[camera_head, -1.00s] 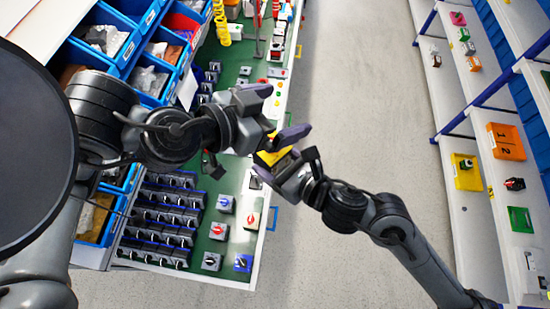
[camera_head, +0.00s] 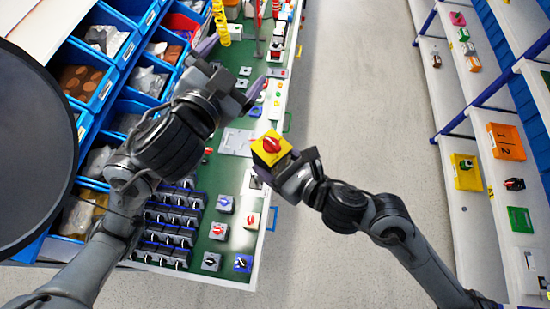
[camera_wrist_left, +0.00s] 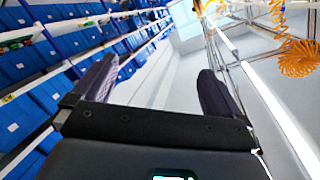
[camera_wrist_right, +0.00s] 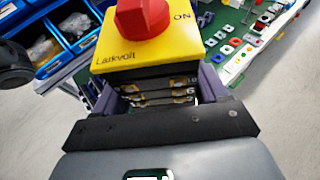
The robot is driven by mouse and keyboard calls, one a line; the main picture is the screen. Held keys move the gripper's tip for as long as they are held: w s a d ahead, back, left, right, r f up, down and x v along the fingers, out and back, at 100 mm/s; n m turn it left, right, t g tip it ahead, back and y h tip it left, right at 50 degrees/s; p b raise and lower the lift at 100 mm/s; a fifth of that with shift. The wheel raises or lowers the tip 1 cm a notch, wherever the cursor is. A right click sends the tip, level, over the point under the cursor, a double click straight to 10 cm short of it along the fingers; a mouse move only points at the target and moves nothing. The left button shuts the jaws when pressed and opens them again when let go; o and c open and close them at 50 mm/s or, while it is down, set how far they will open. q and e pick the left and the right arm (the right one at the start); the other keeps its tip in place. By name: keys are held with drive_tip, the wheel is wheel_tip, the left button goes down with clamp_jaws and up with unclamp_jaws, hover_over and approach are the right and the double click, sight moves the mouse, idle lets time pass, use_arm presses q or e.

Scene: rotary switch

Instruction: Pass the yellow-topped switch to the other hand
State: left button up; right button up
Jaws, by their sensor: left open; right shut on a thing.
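The yellow-topped switch (camera_head: 271,148) has a red knob and a dark body. My right gripper is shut on its dark body and holds it in the air beside the bench's front edge. In the right wrist view the switch (camera_wrist_right: 150,40) sits between the two fingers, with its yellow top and red knob facing up. My left gripper (camera_head: 232,65) is open and empty over the far part of the bench, well apart from the switch. In the left wrist view its two fingers (camera_wrist_left: 160,95) are spread with nothing between them.
The green bench top (camera_head: 230,180) holds several switches and a grey plate (camera_head: 237,142). Blue bins (camera_head: 85,75) line its left side. A shelf (camera_head: 480,180) with an orange box (camera_head: 506,141) stands at the right. The grey floor between is clear.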

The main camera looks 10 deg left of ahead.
use_arm(q)
drive_tip(key=s+a+f+n+g+y, duration=0.1)
drive_tip(key=s+a+f+n+g, duration=0.15)
drive_tip(key=f, duration=0.45)
drive_tip(key=s+a+f+n+g, duration=0.1)
drive_tip(key=s+f+g, duration=0.15)
drive_tip(key=f, duration=0.45)
drive_tip(key=s+a+f+n+g+y, duration=0.1)
drive_tip(key=s+a+f+g, duration=0.15)
drive_tip(key=f, duration=0.55)
drive_tip(key=s+f+n+g, duration=0.2)
drive_tip(key=s+f+g, duration=0.2)
drive_tip(key=s+f, duration=1)
drive_tip(key=shift+s+g+h, duration=0.35)
drive_tip(key=shift+s+h, duration=0.05)
drive_tip(key=shift+s, duration=0.15)
